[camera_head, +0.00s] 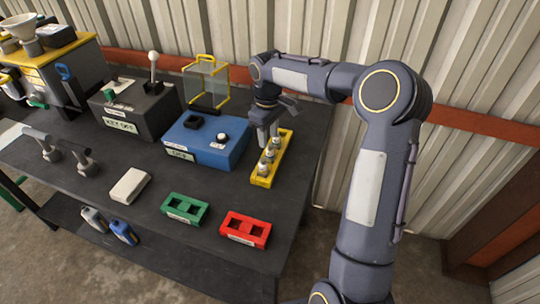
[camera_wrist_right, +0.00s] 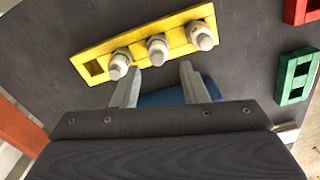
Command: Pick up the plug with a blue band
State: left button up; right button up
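A yellow rack (camera_head: 261,181) stands at the right end of the dark table. Three pale plugs stand upright in it, and they show in the right wrist view as a left plug (camera_wrist_right: 119,66), a middle plug (camera_wrist_right: 157,49) and a right plug (camera_wrist_right: 202,38). Their band colours are too small to tell. The socket at the rack's left end (camera_wrist_right: 95,68) is empty in that view. My right gripper (camera_wrist_right: 158,84) is open and empty, its fingertips apart beside the rack near the left and middle plugs. It hangs over the rack's far part in the head view (camera_head: 266,132). My left gripper does not show.
A blue box (camera_head: 208,139) stands left of the rack. A green tray (camera_head: 185,209) and a red tray (camera_head: 246,229) lie toward the table's front edge. A yellow-framed clear case (camera_head: 207,82) and a dark lever box (camera_head: 138,109) stand farther back. A ribbed wall rises behind.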

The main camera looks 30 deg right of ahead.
aim_at(270, 145)
jog(key=f, duration=0.3)
jog(key=f+p, duration=0.1)
jog(key=f, duration=0.2)
jog(key=shift+s+d+f, duration=0.1)
jog(key=shift+d+f, duration=0.05)
jog(key=shift+d, duration=0.05)
jog(key=shift+c, duration=0.3)
jog(key=c, duration=0.7)
